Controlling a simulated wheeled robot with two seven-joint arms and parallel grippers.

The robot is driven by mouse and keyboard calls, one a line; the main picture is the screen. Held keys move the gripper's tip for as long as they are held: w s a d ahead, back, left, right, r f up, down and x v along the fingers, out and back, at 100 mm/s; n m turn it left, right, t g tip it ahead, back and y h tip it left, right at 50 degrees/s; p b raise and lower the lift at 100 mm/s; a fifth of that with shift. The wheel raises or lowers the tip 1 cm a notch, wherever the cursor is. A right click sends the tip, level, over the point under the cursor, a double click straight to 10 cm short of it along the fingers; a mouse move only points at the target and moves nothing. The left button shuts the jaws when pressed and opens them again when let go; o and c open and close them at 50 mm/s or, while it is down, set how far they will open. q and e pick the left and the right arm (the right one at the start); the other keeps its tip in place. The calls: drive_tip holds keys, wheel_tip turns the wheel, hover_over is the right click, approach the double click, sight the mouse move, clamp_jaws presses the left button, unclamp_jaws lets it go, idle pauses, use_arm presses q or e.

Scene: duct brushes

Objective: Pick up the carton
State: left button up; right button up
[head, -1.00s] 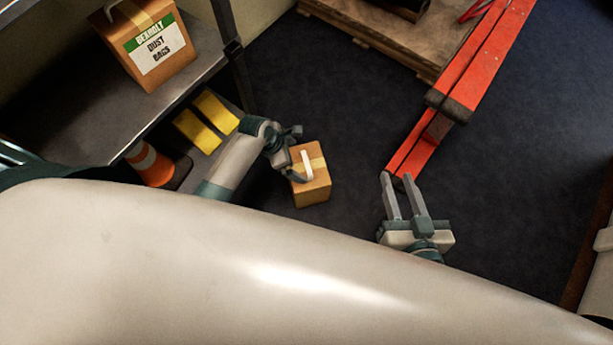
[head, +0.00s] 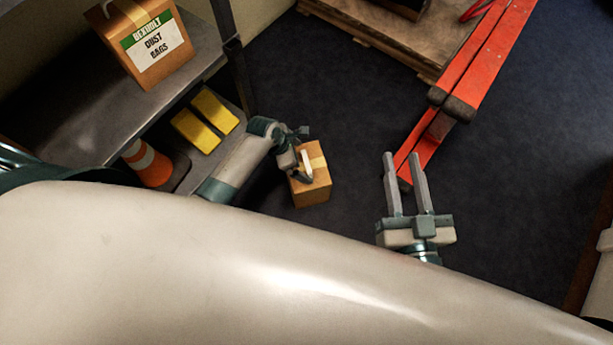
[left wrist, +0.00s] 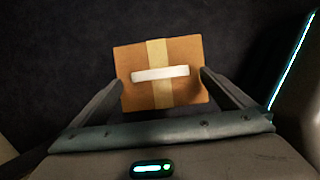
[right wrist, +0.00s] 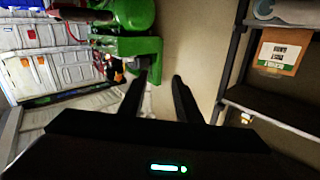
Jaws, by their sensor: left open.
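A small brown carton (head: 313,184) with a tan tape strip and a white handle (head: 305,165) stands on the dark floor in the head view. The left wrist view shows the carton (left wrist: 190,92) from above, with the white handle (left wrist: 160,74) across the tape. My left gripper (head: 297,152) is at the carton's upper left in the head view. It is open, with its fingers at either side of the carton in the left wrist view; I cannot tell whether they touch it. My right gripper (head: 403,160) is open and empty, apart from the carton.
Yellow items (head: 205,120) and an orange cone (head: 148,163) are below. A red-orange beam (head: 470,75) is near my right gripper, with a wooden pallet (head: 385,45) behind.

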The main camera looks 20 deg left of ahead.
sight(312, 163)
use_arm(q)
drive_tip(key=shift+b+x, duration=0.45)
drive_tip(key=shift+x, duration=0.75)
use_arm(e)
drive_tip(key=shift+s+a+r+t+y, duration=0.15)
drive_tip(key=shift+r+t, duration=0.25)
drive_tip(key=shift+r, duration=0.25)
drive_tip(key=shift+s+a+r+t+y, duration=0.1)
drive_tip(key=shift+r+t+y, duration=0.1)
drive_tip(key=shift+r+t, duration=0.35)
drive_tip(key=shift+s+a+r+t+y, duration=0.15)
drive_tip(key=shift+r+t, duration=0.1)
drive_tip(key=shift+r, duration=0.55)
drive_tip(key=shift+d, duration=0.1)
use_arm(q)
drive_tip(key=c, duration=2)
